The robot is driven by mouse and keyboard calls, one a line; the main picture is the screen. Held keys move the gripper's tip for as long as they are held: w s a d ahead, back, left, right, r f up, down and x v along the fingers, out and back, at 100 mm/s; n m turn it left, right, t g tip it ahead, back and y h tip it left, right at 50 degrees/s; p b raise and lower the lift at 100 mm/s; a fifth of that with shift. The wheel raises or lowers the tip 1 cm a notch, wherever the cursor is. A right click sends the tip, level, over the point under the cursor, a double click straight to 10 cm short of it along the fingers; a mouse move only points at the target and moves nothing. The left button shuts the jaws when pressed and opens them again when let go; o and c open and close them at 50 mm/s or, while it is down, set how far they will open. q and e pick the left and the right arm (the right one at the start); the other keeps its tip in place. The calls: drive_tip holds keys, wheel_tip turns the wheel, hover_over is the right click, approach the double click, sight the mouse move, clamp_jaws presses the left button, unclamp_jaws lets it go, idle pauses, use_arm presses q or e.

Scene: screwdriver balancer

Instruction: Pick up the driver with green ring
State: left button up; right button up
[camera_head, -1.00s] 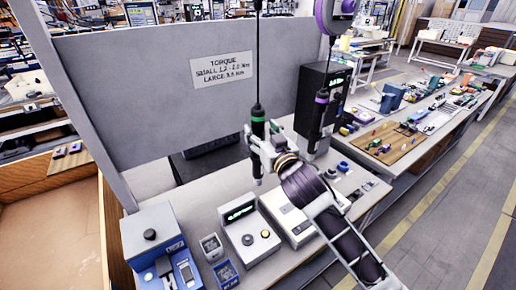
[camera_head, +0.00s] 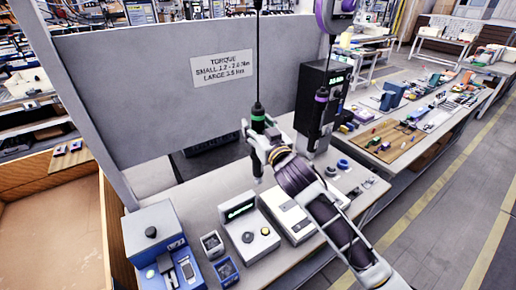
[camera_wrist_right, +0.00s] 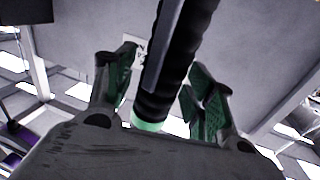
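The driver with the green ring (camera_head: 258,118) hangs upright from a cable in front of the grey panel. In the right wrist view its dark ribbed body (camera_wrist_right: 174,60) passes between my fingers, and the green ring is low, near the palm. My right gripper (camera_head: 262,138) is around the driver just below the ring. In the right wrist view its two green-padded fingers (camera_wrist_right: 160,85) stand apart on either side of the body. A narrow gap shows at the left finger; contact at the right finger is unclear. My left gripper is out of view.
A second driver with a purple ring (camera_head: 321,98) hangs to the right by a black box (camera_head: 333,82). Below stand a tester with a green display (camera_head: 249,232), a blue device (camera_head: 160,250) and small bins (camera_head: 212,244). The grey panel (camera_head: 120,100) closes the back.

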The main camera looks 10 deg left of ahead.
sight(258, 103)
clamp_jaws()
drive_tip(key=shift+r, duration=0.1)
drive_tip(key=shift+r+b, duration=0.45)
drive_tip(key=shift+r, duration=4.55)
